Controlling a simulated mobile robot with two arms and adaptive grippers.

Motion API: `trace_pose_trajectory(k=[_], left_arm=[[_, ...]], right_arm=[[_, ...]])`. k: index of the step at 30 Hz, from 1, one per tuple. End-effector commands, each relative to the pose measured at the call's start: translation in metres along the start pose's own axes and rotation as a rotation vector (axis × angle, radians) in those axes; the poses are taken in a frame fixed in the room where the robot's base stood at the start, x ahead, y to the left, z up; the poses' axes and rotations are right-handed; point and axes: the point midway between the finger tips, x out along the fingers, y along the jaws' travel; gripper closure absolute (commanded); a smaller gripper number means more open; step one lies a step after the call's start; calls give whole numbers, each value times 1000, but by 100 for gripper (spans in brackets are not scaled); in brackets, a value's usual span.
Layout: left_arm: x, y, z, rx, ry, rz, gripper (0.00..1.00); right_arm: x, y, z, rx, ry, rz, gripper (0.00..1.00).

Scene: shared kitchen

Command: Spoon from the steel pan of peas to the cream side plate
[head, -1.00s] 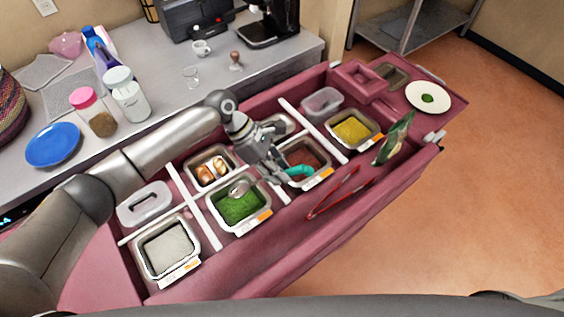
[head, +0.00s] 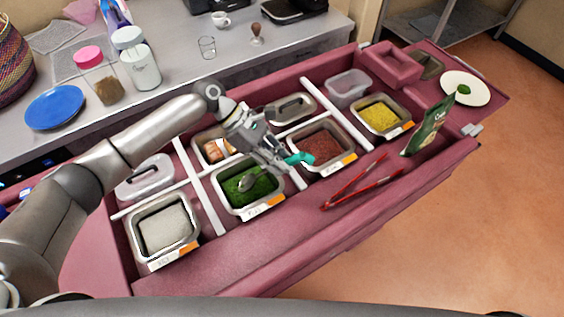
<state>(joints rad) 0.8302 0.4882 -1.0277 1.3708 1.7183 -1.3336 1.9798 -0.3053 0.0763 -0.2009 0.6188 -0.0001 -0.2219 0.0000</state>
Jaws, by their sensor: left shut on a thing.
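My left gripper (head: 277,161) is shut on a spoon with a teal handle (head: 299,158). The spoon's metal bowl (head: 247,183) is at the green peas in the steel pan (head: 222,199); its front part looks sunk in or touching them, though the exact depth is hard to tell. The cream side plate (head: 447,88) sits at the far right end of the pink counter with a small green heap of peas (head: 463,89) on it. My right gripper is not in view.
Pans of white food (head: 166,227), reddish-brown food (head: 321,147) and yellow food (head: 380,114) share the divided counter.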

Motion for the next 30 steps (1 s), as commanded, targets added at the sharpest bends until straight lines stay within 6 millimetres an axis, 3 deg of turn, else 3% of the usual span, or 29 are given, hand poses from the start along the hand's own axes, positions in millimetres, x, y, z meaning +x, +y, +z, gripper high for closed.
trace_pose_trajectory(k=[1,6,17,18,30], left_arm=[[6,2,-9,1,1,1,100],[14,3,-23,-1,2,1,100],[25,5,-43,0,3,1,100],[17,4,-32,0,10,0,100],[10,2,-13,-17,86,-1,100]], right_arm=[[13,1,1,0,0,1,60],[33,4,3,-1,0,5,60],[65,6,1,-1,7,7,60],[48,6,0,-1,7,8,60],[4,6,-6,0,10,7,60]])
